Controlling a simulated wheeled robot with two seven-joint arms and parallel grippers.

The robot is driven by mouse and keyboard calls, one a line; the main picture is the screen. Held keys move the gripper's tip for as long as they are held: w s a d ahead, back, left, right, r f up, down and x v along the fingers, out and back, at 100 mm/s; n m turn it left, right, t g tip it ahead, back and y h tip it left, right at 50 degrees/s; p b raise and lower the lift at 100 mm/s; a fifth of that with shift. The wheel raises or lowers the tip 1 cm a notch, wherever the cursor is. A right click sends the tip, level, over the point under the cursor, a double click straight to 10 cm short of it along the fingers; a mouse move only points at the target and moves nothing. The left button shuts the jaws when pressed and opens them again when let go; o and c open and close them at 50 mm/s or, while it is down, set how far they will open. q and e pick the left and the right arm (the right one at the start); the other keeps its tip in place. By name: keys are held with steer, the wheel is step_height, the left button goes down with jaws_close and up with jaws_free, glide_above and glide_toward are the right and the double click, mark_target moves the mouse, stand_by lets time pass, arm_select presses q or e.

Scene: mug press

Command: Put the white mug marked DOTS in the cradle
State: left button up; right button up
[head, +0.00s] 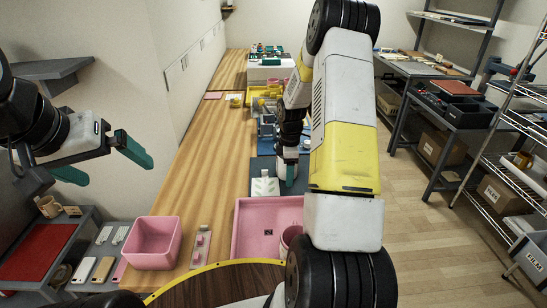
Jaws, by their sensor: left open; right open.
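A white mug (281,169) stands on the dark mat in the middle, partly hidden by my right gripper. Its marking cannot be read. My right gripper (290,170) points down at this mug, with a teal finger against or in front of it. It is open; whether it touches the mug cannot be told. My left gripper (117,172) is open and empty at the left, in the air beyond the counter's edge, with its teal fingers apart. A blue press-like device (267,125) stands behind the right gripper; the cradle cannot be made out clearly.
A pink tray (243,232) holds a pinkish mug (290,236), partly hidden by my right arm. A pink bin (153,243) stands at the left front. A white card (265,187) is near the white mug. Yellow trays (262,93) lie further back.

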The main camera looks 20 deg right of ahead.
jaws_close()
steer(key=shift+r, duration=0.15)
stand_by(0.4)
